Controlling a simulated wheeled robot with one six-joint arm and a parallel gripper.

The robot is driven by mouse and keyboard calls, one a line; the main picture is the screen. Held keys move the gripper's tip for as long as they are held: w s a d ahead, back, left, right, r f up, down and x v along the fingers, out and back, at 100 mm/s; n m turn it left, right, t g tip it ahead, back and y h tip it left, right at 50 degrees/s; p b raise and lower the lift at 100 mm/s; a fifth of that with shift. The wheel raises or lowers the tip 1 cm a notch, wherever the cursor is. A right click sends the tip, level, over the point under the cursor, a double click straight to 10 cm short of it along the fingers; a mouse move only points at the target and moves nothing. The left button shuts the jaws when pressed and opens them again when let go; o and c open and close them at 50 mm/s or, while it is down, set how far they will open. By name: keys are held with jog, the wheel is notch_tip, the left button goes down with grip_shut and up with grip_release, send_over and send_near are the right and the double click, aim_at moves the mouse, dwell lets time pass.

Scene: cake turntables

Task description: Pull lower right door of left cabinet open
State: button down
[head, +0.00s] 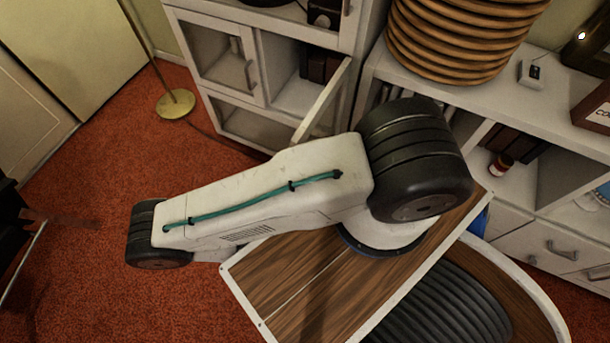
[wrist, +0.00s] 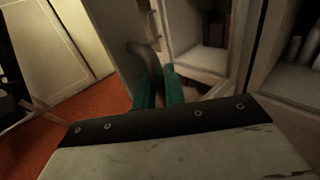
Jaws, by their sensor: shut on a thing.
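The left cabinet (head: 205,92) is white and stands at the back in the head view. Its lower right compartment (head: 285,75) is uncovered, and a white door (head: 322,103) stands out from the front, seen nearly edge-on. My arm hides the door's near end. In the wrist view, the teal fingers of my gripper (wrist: 158,90) are shut on a curved grey handle (wrist: 143,55) beside a pale panel (wrist: 112,35). An open shelf space (wrist: 200,55) shows beyond. My gripper is hidden behind my arm in the head view.
A glass-fronted left door (head: 222,62) of the cabinet looks closed. The right cabinet (head: 530,110) carries stacked wooden rings (head: 455,40). A brass lamp base (head: 175,103) stands on the red carpet (head: 90,200). The carpet at left is largely clear.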

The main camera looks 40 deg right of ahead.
dwell(0.4)
jog(key=c, duration=1.6)
grip_release()
jog(key=shift+a, duration=0.15)
jog(key=shift+s, duration=0.1)
